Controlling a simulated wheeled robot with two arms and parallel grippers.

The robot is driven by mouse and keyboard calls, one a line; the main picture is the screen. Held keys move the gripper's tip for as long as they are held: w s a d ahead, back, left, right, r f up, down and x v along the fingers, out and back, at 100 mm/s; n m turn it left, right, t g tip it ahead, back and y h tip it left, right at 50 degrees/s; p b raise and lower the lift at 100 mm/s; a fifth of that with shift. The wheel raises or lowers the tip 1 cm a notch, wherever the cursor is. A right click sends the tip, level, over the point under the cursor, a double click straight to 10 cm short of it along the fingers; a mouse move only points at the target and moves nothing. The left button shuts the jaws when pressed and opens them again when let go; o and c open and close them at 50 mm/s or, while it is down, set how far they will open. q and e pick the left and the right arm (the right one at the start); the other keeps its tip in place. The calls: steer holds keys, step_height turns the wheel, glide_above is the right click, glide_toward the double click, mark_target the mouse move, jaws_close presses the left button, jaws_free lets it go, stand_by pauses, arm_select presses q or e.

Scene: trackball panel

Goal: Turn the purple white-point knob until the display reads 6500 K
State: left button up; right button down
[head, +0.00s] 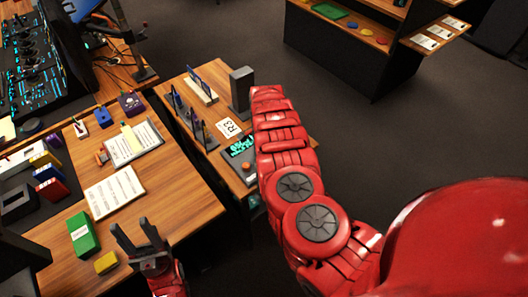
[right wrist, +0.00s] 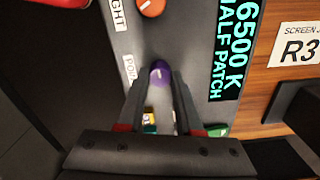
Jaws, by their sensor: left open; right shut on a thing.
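The purple white-point knob (right wrist: 160,72) stands on the grey panel (right wrist: 185,35) in the right wrist view. My right gripper (right wrist: 160,80) is shut on it, one finger on each side. The display (right wrist: 232,50) on the panel reads 6500 K, with HALF PATCH beneath. In the head view the panel's display (head: 240,148) shows beside my right arm, which hides the right gripper and the purple knob. My left gripper (head: 132,226) is open and empty over the front edge of the left desk.
An orange knob (right wrist: 151,7) sits on the panel, away from the fingers. A green part (right wrist: 217,130) lies near the right finger. The R3 sign (head: 230,127) stands behind the panel. A green box (head: 83,234) and yellow box (head: 106,263) lie left of my left gripper.

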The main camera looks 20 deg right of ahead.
stand_by(0.3)
steer(key=c, duration=0.6)
jaws_free()
step_height(320, 180, up, 17)
steer(key=shift+r+b, duration=0.2)
steer(key=shift+b, duration=0.65)
